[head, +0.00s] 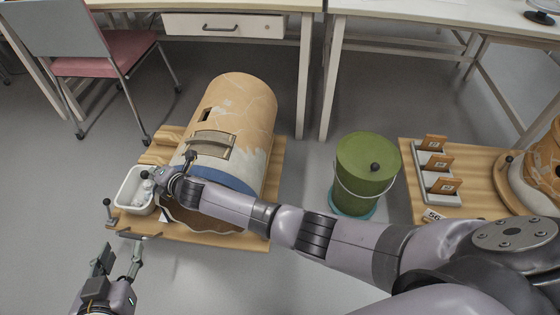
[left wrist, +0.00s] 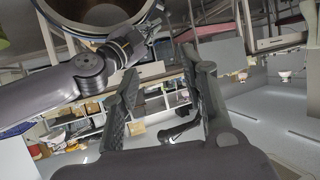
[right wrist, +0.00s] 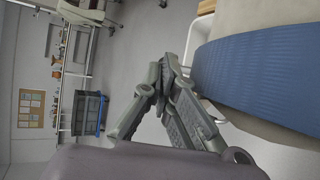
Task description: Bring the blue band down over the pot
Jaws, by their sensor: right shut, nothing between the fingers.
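The tan pot (head: 245,105), with crack lines and a small dark slot, is on a wooden board at left centre in the head view. The blue band (head: 232,181) wraps around its near part, partly hidden by my right arm. In the right wrist view the blue band (right wrist: 262,66) is ribbed and lies around a pale surface. My right gripper (head: 158,176) is shut and empty at the pot's left side. In the right wrist view its fingertips (right wrist: 168,72) meet just left of the band, seemingly apart from it. My left gripper (head: 118,257) is open and empty, below the board's near left corner.
A white bin (head: 137,190) stands on the wooden board (head: 275,165) left of the pot. A green lidded bucket (head: 362,185) stands to the right. A second board (head: 480,165) holds a rack of tagged cards (head: 437,183). Desks and a pink chair (head: 128,48) are behind.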

